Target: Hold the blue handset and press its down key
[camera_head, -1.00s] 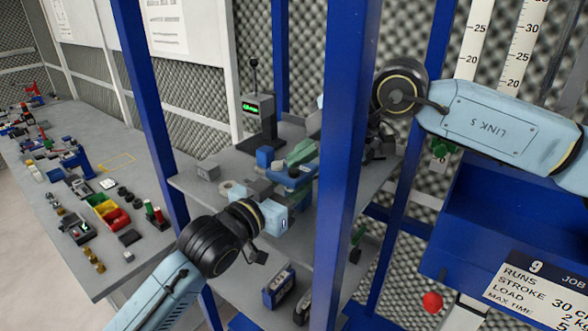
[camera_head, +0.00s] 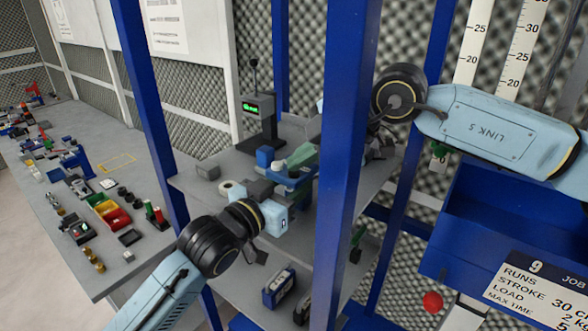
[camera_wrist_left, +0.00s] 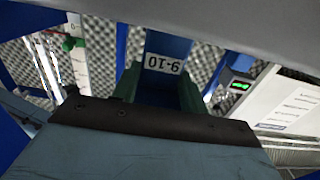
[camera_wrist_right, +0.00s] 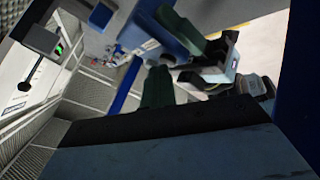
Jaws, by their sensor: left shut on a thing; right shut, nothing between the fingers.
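The blue handset (camera_wrist_right: 150,32) is held in the air in the right wrist view, beside a green finger of my left gripper. In the head view the handset (camera_head: 291,172) shows partly, above the shelf. My left gripper (camera_wrist_left: 160,92) is shut on it, with blue between its green fingers. My right gripper (camera_wrist_right: 157,72) is shut and empty, its green tips close to the handset's face. I cannot tell whether they touch it. The down key cannot be made out. In the head view the blue post hides the right gripper.
A grey unit with a green display (camera_head: 262,108) stands on the upper shelf (camera_head: 205,187). A blue post (camera_head: 345,170) stands between the arms. Several small items lie on that shelf and a lower one. A long grey bench (camera_head: 110,270) is at left, a blue bin (camera_head: 500,215) at right.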

